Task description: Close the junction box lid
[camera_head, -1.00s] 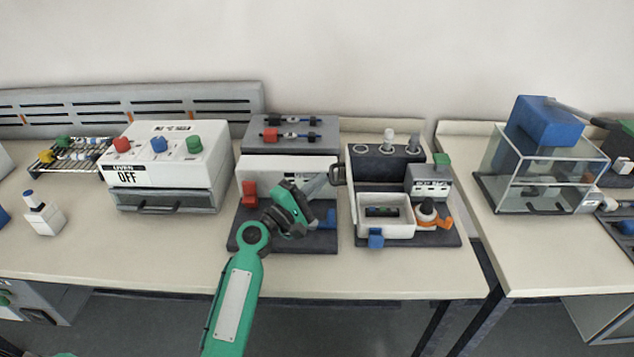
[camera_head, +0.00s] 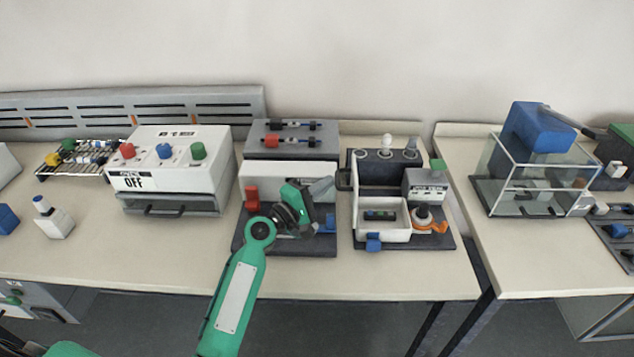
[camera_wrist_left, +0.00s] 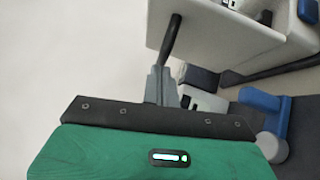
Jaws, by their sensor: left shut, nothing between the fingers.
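The junction box appears to be the open white box (camera_head: 398,232) on a dark base right of centre in the head view. A small dark insert lies inside it, and a blue latch (camera_head: 374,243) sits at its front. A dark upright panel (camera_head: 380,175) behind it looks like the raised lid; I cannot tell for certain. A black handle (camera_head: 343,178) shows at its left. My left gripper (camera_head: 328,186) is shut and empty, just left of the handle. In the left wrist view its closed fingers (camera_wrist_left: 160,84) are near a black handle (camera_wrist_left: 171,40) on a white part; contact is unclear.
A middle station with a white panel (camera_head: 288,173), red block (camera_head: 252,198) and dark base lies under my left arm. A glass case (camera_head: 535,180) stands right.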

